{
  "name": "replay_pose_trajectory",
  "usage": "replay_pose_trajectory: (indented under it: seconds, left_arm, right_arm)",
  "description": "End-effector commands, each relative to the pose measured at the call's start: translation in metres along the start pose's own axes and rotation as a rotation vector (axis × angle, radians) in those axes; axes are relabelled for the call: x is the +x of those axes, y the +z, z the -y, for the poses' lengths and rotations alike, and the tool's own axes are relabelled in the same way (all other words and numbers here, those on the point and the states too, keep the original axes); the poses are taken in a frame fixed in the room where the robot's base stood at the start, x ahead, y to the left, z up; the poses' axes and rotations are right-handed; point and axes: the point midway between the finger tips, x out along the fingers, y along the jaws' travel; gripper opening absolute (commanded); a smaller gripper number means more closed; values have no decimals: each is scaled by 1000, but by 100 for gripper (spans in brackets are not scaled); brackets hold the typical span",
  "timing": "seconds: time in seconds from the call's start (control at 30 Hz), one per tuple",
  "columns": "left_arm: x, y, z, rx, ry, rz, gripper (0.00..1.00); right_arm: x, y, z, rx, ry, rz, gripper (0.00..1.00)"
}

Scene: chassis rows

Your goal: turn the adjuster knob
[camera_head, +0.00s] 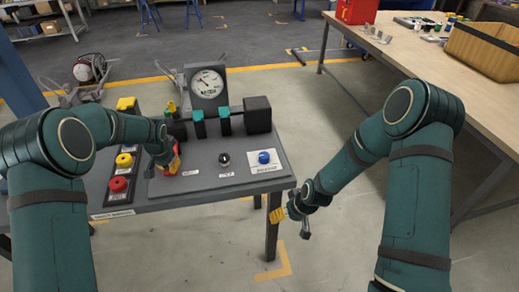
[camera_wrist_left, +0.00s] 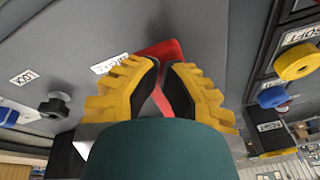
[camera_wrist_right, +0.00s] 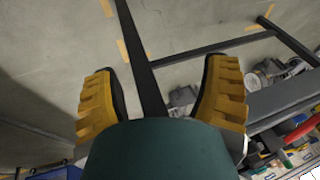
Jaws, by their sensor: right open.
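My left gripper (camera_head: 173,160) is over the left part of the grey panel top. In the left wrist view (camera_wrist_left: 162,85) its yellow fingers are drawn close together on a red knob (camera_wrist_left: 162,50), with red showing between the pads. The red knob also shows at the panel in the head view (camera_head: 188,172). A black knob (camera_head: 224,158) sits in the middle, with a label reading LOCK in the left wrist view. A blue knob (camera_head: 264,157) sits to its right. My right gripper (camera_head: 287,212) is open and empty beside the bench's right edge.
A dial gauge (camera_head: 208,84) and a black block (camera_head: 257,114) stand at the panel's back. A strip with yellow and red buttons (camera_head: 119,184) lies left. A wooden workbench (camera_head: 420,55) with a basket (camera_head: 487,48) stands right. Floor between the benches is clear.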

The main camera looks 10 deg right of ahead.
Motion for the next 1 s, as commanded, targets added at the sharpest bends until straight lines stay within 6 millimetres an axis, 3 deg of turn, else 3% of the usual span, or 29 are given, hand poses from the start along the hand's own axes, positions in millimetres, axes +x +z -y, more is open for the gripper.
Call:
replay_pose_trajectory:
  seconds: [0.03,0.1,0.17,0.3,0.5,0.63,0.77,1.0]
  left_arm:
    - [1,1,0,0,0,2,0]
    - [1,1,0,0,0,2,0]
    - [1,1,0,0,0,2,0]
    - [1,1,0,0,1,1,0]
    - [1,1,0,0,0,1,0]
    - [1,1,0,0,0,1,0]
    - [1,1,0,0,0,2,0]
    - [1,1,0,0,0,2,0]
  right_arm:
    - [-7,-24,-20,-42,23,-18,75]
    - [-19,-55,-37,-127,44,-24,75]
    - [-31,-83,-40,-219,52,-23,75]
    - [-66,-146,-19,-455,40,-14,75]
    - [-114,-203,16,-709,4,-10,75]
    - [-132,-218,29,-799,-12,-9,75]
    - [-134,-223,35,-831,-21,-7,75]
    - [-99,-222,35,-832,-23,-4,75]
